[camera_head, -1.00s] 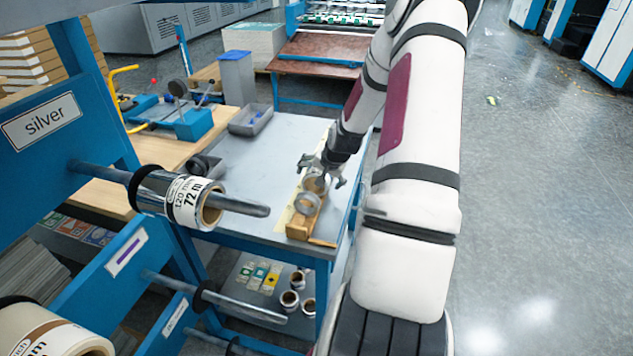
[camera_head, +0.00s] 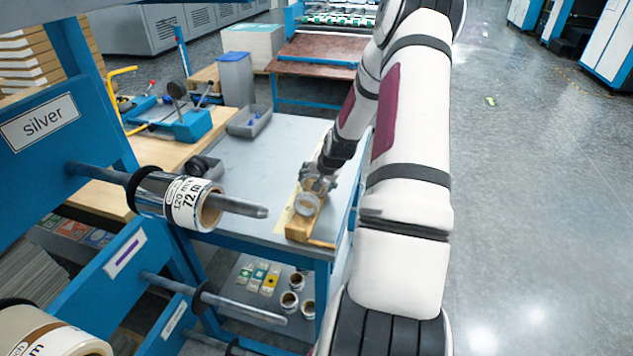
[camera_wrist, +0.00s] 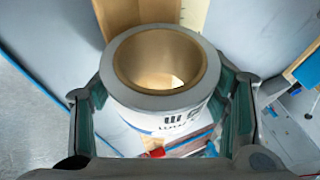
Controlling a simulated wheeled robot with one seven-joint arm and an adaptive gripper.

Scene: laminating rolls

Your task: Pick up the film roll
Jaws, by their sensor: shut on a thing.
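The film roll (camera_wrist: 208,88) has a cardboard core and a white label with dark print. It sits between the two fingers of my gripper (camera_wrist: 165,118) in the wrist view, and the fingers press on its sides. In the head view my gripper (camera_head: 318,184) is low at the wooden cradle (camera_head: 297,231) on the grey table, and a roll end (camera_head: 307,204) shows just in front of it. The fingers partly hide the roll there. I cannot tell whether the roll is clear of the cradle.
A blue rack at the left carries a silver roll (camera_head: 180,200) on a rod that sticks out toward the table (camera_head: 250,170). A grey tray (camera_head: 250,121) and a bin (camera_head: 236,78) stand at the back left. Several rolls (camera_head: 290,301) stand on the lower shelf.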

